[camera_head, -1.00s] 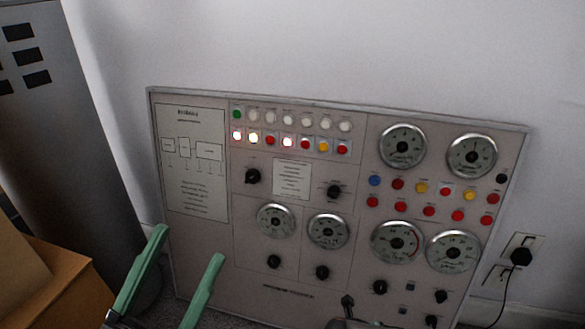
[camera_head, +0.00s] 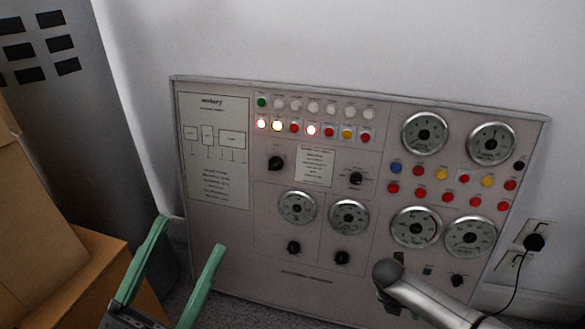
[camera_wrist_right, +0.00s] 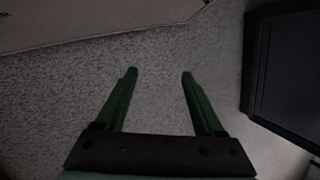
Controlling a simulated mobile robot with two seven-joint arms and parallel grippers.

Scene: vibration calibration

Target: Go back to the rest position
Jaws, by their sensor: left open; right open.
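The control panel (camera_head: 222,232) leans against the wall, with gauges, lamps, buttons and knobs on its face. My left gripper (camera_head: 190,232) is at the lower left of the head view. Its two green fingers are apart with nothing between them, in front of the panel's lower left corner. A grey rounded part of my right arm covers some of the panel's lower right in the head view. My right gripper (camera_wrist_right: 158,75) shows in the right wrist view, its green fingers apart and empty above the grey carpet. Its fingertips are not visible in the head view.
Cardboard boxes (camera_head: 88,265) stand at the lower left, beside a grey cabinet (camera_head: 75,110). A black plug (camera_head: 534,242) with a cable sits in a wall socket at the right. In the right wrist view a dark box-like object (camera_wrist_right: 285,70) stands right of the gripper.

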